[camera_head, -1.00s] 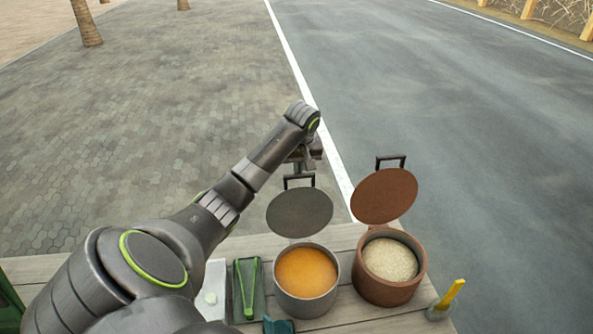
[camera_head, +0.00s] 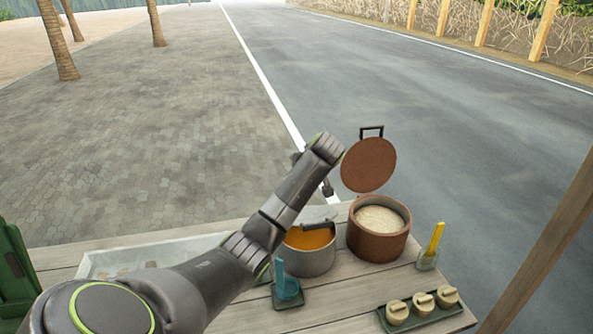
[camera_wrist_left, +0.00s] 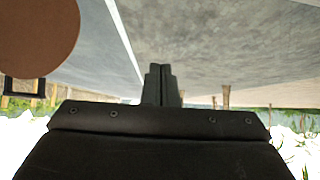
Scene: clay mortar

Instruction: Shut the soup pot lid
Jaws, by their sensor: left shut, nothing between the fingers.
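The grey pot (camera_head: 305,264) of orange soup stands on the wooden table, partly behind my left arm. Its grey lid (camera_head: 318,213) is tilted forward over the back part of the pot, with its dark handle (camera_head: 316,228) above the soup. Orange soup still shows in front of and below the lid, so it is partly open. My left gripper (camera_head: 327,188) is shut and empty, just behind and above the lid; I cannot tell if it touches. In the left wrist view the fingers (camera_wrist_left: 162,85) are together. My right gripper is not in view.
A brown pot (camera_head: 377,243) of pale grain stands to the right, its brown lid (camera_head: 369,164) raised. A cup with a yellow handle (camera_head: 427,259), a tray of small jars (camera_head: 420,309), a blue ladle holder (camera_head: 287,290) and a white tray (camera_head: 150,257) stand around.

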